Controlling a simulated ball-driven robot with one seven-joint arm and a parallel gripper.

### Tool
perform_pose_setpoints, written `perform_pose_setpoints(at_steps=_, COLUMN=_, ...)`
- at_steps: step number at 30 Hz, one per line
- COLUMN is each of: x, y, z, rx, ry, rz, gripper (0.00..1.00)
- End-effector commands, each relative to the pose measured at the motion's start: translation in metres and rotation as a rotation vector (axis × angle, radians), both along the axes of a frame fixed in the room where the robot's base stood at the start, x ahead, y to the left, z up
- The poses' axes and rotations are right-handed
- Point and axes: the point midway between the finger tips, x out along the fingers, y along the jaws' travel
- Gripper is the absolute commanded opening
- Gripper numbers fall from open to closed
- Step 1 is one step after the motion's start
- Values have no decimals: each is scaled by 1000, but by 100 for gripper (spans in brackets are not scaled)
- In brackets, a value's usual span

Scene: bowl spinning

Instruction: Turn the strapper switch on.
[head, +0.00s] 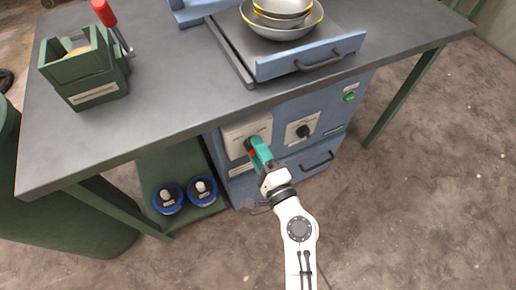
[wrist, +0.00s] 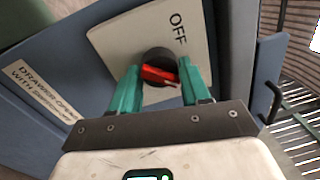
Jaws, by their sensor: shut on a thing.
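The strapper switch is a red knob (wrist: 160,76) on a round black base, set in a pale plate (wrist: 112,38) marked OFF at its upper right in the wrist view. The rest of the plate's lettering is hidden or unreadable. My gripper (wrist: 160,68) has its teal fingers on either side of the red knob and is shut on it. In the head view my gripper (head: 256,146) reaches the left plate on the front of the blue cabinet (head: 236,190), and the fingers hide most of the switch.
A black knob (head: 303,131) and a green button (head: 349,97) sit to the right on the cabinet. The grey tabletop (head: 165,90) overhangs above. Bowls (head: 283,30) stand on a drawer tray; a green box (head: 85,75) stands left. Blue spools (head: 168,198) sit below.

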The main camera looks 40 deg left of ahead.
Motion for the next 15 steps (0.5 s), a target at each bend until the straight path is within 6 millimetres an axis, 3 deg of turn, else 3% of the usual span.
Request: perform_pose_setpoints(at_steps=15, x=1, y=-2, z=-4, rx=22, ry=65, rz=-5, gripper=16)
